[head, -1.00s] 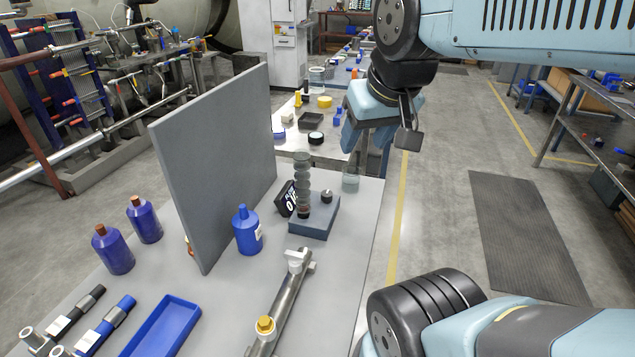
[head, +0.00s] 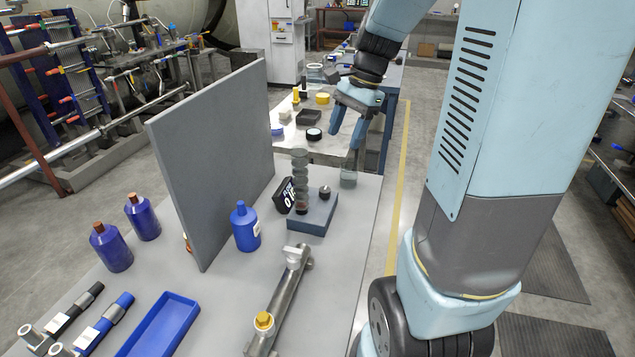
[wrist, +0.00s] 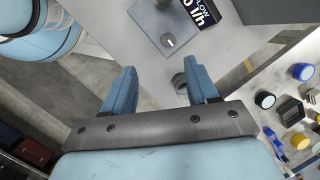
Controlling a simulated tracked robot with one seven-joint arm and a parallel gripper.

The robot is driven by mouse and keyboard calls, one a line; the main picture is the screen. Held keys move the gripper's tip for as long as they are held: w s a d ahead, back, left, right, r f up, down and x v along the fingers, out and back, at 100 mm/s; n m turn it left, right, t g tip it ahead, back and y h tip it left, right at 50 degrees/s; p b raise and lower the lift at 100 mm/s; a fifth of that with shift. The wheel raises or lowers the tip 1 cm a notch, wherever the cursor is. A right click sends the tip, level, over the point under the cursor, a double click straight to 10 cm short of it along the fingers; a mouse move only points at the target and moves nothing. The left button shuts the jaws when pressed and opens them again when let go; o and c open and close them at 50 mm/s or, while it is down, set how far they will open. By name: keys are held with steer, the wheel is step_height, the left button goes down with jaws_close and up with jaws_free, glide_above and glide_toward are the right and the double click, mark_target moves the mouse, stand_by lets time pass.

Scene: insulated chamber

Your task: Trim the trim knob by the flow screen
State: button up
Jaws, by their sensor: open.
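The trim knob (head: 325,192) is a small dark knob on top of a blue-grey block (head: 314,219). The flow screen (head: 284,196), a dark tilted display with white figures, stands at the block's left, partly hidden by a ribbed column (head: 301,172). My gripper (head: 346,140) is open and empty, above the table's far end, beyond and apart from the knob. In the wrist view the knob (wrist: 168,40) shows with a light pointer mark, ahead of my open fingers (wrist: 162,82); the screen (wrist: 203,12) is cut off at the top.
A clear glass jar (head: 349,176) stands behind the block, close below my fingers. A tall grey panel (head: 215,160) stands left of the screen. The table's right edge is clear.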

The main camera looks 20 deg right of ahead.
mark_target(325, 189)
steer(key=w+a+f+m, duration=0.1)
steer(key=f, duration=0.4)
steer(key=a+f+m, duration=0.1)
steer(key=f, duration=0.5)
steer(key=w+a+f+m+g+y, duration=0.1)
steer(key=f, duration=0.4)
steer(key=shift+w+a+f, duration=0.15)
steer(key=shift+w+f, duration=0.1)
steer(key=shift+w, duration=0.1)
